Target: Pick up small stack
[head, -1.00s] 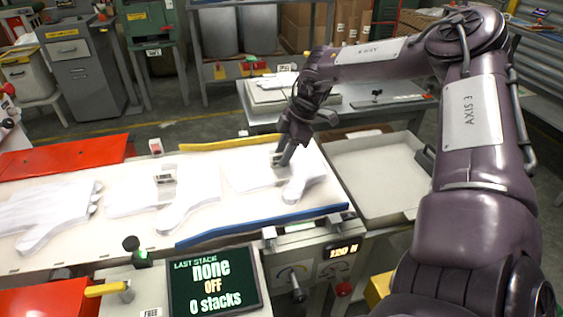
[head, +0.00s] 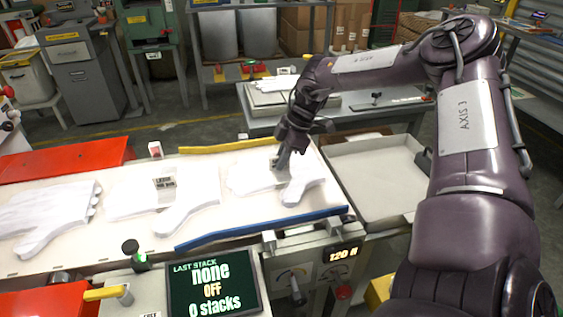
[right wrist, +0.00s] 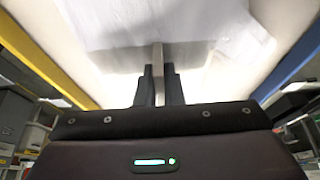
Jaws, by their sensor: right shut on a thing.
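Three white glove-shaped stacks lie in a row on the pale bed. The small stack (head: 302,190) is at the right end, with its thumb part toward the front. The middle stack (head: 196,205) has a small label standing on it, and the left stack (head: 45,210) shows its finger ends. My right gripper (head: 281,168) reaches down onto the small stack. In the right wrist view its dark fingers (right wrist: 159,75) are shut on a thin pale upright part at the stack, which looks still down on the bed. The fingers partly hide the grip point. My left gripper is not shown.
A blue rail (head: 262,227) runs along the bed's front and a yellow rail (head: 225,144) along its back. An empty pale tray (head: 375,180) lies to the right. A scale-like bench stands behind.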

